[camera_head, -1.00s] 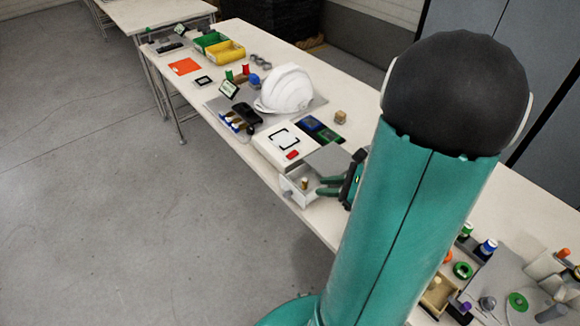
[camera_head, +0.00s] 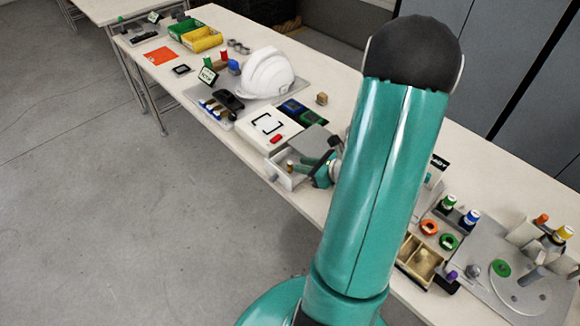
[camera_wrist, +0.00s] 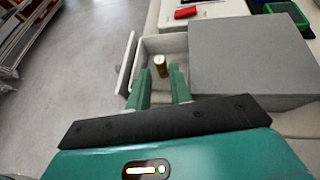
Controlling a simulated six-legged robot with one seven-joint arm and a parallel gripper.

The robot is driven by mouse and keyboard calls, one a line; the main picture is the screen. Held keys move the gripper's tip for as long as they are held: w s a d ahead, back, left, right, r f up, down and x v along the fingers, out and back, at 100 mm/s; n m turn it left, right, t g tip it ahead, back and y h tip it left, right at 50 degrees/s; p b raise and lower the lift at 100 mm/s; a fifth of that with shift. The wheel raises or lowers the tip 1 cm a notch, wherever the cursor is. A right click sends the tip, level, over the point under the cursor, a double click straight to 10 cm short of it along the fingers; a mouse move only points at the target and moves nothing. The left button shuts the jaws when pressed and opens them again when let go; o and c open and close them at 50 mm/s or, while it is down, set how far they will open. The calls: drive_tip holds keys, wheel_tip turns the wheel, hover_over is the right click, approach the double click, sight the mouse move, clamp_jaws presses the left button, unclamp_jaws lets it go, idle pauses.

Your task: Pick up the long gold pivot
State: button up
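The gold pivot (camera_wrist: 160,65) stands as a small gold cylinder inside an open white drawer (camera_wrist: 131,67), near the drawer's front left in the wrist view. In the head view the pivot (camera_head: 290,164) is a tiny gold spot in the drawer (camera_head: 279,174). My gripper (camera_wrist: 161,82) has its two green fingers apart, with a gap between them and nothing held. The pivot is beyond the fingertips, in line with the gap. In the head view my gripper (camera_head: 304,168) reaches over the drawer's right side, partly hidden by my arm.
A grey box top (camera_wrist: 250,55) adjoins the drawer on the right. A white box with a red button (camera_head: 268,128) is behind it. A white helmet (camera_head: 266,73) stands farther back. Bins, bottles and rings (camera_head: 430,228) lie along the table.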

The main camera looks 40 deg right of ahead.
sight(291, 163)
drive_tip(key=x, duration=0.3)
drive_tip(key=shift+w+a+f, duration=0.1)
drive_tip(key=shift+w+f, duration=0.1)
drive_tip(key=shift+w, duration=0.05)
drive_tip(key=shift+c, duration=0.4)
clamp_jaws()
drive_tip(key=shift+r, duration=0.15)
